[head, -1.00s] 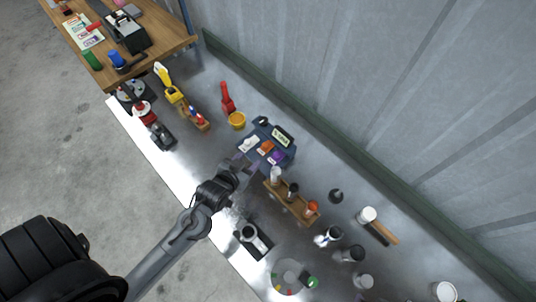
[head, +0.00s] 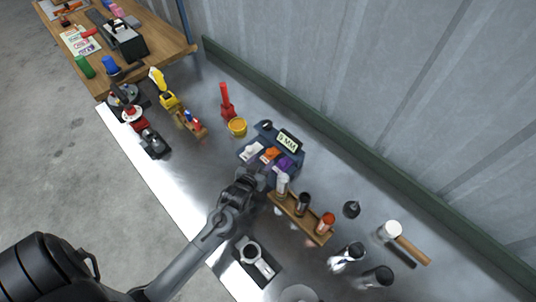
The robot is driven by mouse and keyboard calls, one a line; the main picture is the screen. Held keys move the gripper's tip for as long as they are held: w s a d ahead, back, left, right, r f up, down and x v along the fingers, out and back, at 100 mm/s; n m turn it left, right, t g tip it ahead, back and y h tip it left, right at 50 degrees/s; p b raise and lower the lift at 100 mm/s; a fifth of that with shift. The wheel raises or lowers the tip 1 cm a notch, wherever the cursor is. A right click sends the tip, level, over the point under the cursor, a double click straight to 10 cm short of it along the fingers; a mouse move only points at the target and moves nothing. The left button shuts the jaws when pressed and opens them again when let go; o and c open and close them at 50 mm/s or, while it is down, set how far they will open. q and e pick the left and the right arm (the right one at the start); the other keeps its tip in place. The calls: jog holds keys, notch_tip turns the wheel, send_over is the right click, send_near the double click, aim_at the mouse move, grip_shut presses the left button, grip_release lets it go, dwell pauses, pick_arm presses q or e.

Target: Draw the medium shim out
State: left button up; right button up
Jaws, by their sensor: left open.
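A dark blue shim holder (head: 293,166) stands mid-bench in the head view. It carries white (head: 251,150), orange (head: 271,153) and purple (head: 284,163) shims side by side, the orange one in the middle. No size labels on the shims can be read. A small display (head: 288,141) at its back seems to read "9 MM". My left gripper (head: 262,181) is open at the holder's near side, below the shims. Its fingertips are small and dark, and I cannot tell whether they touch anything. My right gripper is out of view.
A wooden rack (head: 314,236) with several bottles stands close to the right of my left gripper. A yellow cup (head: 237,127) and red tool (head: 226,101) are behind left. A black stand with a ring (head: 252,254) is near the front edge.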

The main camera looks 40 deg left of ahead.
aim_at(269, 152)
pick_arm(q)
jog(key=x, duration=0.6)
jog(key=shift+w, duration=0.2)
grip_shut()
